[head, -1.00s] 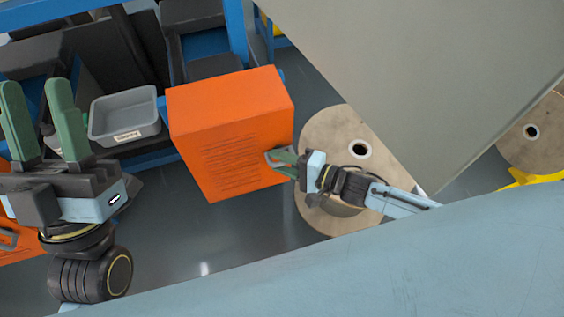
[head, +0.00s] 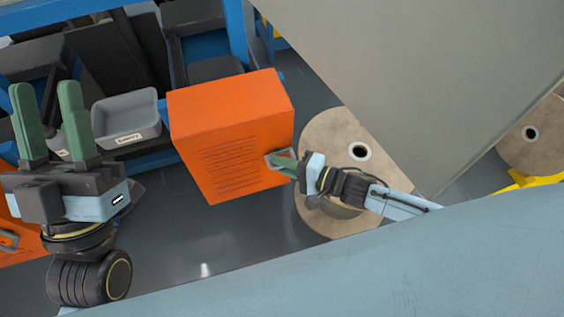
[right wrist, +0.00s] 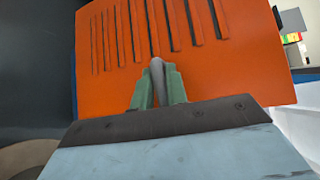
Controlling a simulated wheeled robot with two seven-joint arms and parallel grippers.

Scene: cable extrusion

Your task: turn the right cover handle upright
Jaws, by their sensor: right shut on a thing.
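The orange slotted cover (head: 228,110) stands in the middle of the head view. Its grey handle (head: 272,160) is at the cover's right side. My right gripper (head: 283,163) is at that side with its green fingers on the handle. In the right wrist view the green fingers (right wrist: 159,85) are shut on the grey handle (right wrist: 157,66), in front of the orange cover (right wrist: 200,70) with its slots. The fingers hide part of the handle, so its exact tilt is hard to tell. My left gripper (head: 48,120) is open and empty at the left, fingers pointing up.
A grey bin (head: 127,120) with a label sits left of the cover on a blue-framed rack. Wooden reels (head: 330,135) stand on the floor behind my right arm. A large grey panel (head: 420,80) fills the upper right. Another orange cover (head: 30,247) shows at the lower left.

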